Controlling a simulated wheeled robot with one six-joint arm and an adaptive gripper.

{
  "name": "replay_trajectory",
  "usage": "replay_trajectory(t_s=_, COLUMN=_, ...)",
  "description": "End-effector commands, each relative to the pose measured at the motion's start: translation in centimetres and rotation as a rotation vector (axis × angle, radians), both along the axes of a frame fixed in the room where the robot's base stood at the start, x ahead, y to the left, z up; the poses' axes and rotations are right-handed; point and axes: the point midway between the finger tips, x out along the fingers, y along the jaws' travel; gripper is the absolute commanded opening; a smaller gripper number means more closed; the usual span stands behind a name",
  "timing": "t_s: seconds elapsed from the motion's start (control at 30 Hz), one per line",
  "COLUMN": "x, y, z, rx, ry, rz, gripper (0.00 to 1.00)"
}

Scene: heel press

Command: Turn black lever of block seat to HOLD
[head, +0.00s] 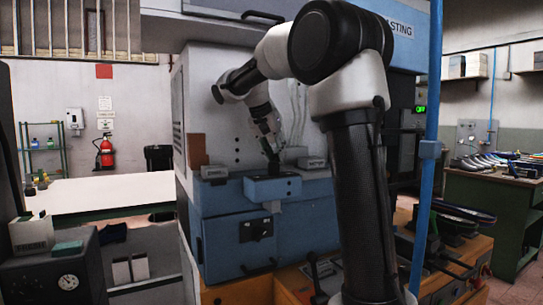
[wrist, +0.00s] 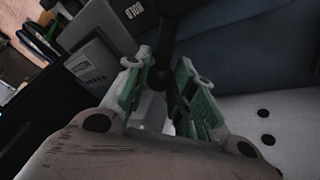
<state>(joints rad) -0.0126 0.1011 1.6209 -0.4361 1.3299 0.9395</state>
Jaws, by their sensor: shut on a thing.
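The block seat (head: 260,189) is a blue block on the front of the blue and grey press. Its black lever (wrist: 168,30) comes down from the top of the wrist view and ends in a round knob (wrist: 158,77). My gripper (head: 273,158) reaches down to the lever from above. In the wrist view its two green-padded fingers (wrist: 160,85) are shut on the lever's knob end. A HOLD label (wrist: 133,10) shows upside down just left of the lever. The lever is small and mostly hidden by the gripper in the head view.
Small grey label blocks stand left (head: 214,173) and right (head: 313,163) of the block seat. A blue post (head: 429,150) rises right of my arm. A white table (head: 110,193) is at left, and a bench with shoes (head: 500,190) at right.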

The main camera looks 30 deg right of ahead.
Motion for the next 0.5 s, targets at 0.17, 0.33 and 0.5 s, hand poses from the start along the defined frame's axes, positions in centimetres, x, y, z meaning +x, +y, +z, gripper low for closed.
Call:
replay_trajectory(t_s=0.17, x=-0.3, y=-0.29, z=-0.08, rx=0.001, ry=0.003, rz=-0.058, gripper=0.0)
replay_trajectory(t_s=0.33, x=-0.43, y=-0.42, z=-0.1, rx=0.002, ry=0.003, rz=-0.085, gripper=0.0)
replay_trajectory(t_s=0.5, x=-0.47, y=-0.44, z=-0.11, rx=0.003, ry=0.004, rz=-0.091, gripper=0.0)
